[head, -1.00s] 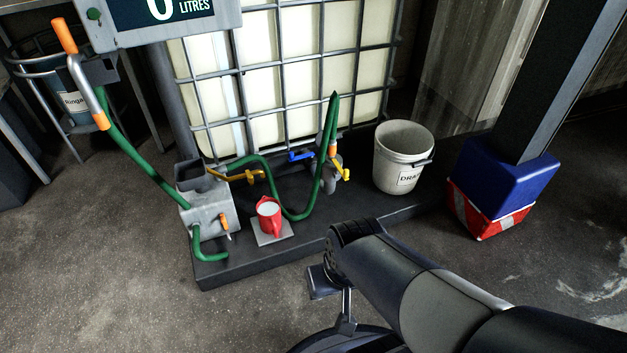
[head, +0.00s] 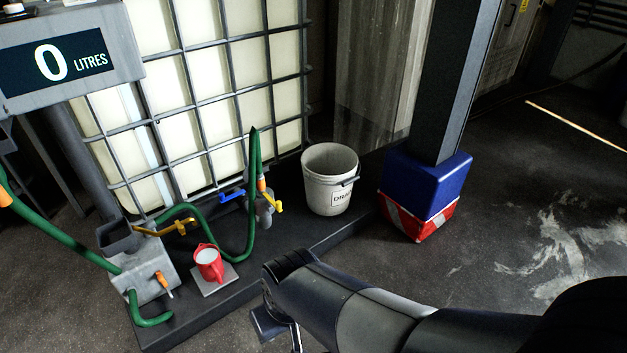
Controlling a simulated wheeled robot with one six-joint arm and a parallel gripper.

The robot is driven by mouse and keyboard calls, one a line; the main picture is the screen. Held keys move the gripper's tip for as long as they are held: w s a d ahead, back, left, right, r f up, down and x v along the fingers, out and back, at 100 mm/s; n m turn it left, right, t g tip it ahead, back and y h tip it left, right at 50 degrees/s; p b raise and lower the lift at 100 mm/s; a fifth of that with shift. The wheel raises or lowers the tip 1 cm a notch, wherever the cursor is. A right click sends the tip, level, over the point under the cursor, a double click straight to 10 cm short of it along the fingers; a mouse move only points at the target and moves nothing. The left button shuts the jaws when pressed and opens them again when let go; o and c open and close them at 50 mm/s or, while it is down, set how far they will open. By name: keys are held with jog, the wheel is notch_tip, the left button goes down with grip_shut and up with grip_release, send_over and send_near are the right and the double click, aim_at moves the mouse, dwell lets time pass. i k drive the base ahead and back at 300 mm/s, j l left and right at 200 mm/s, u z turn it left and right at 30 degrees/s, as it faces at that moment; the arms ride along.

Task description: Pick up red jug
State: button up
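The red jug (head: 209,264) stands upright on a small pale square plate (head: 215,285) on the dark low platform. Its open top shows a whitish inside, and its handle side faces toward me. My arm reaches in from the lower right, with its elbow-like end to the right of the jug and apart from it. The gripper's fingers do not show clearly; only arm links and a flat dark part near the bottom edge are visible.
A grey pump box (head: 150,275) with green hose (head: 150,321) stands left of the jug. A caged white tank (head: 215,85) is behind. A white bucket (head: 328,182) stands right, near a blue-and-red post base (head: 425,180). Open floor (head: 500,250) lies right.

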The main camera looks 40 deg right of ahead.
aim_at(206, 257)
jog(key=i+u, duration=0.1)
jog(key=i, duration=0.85)
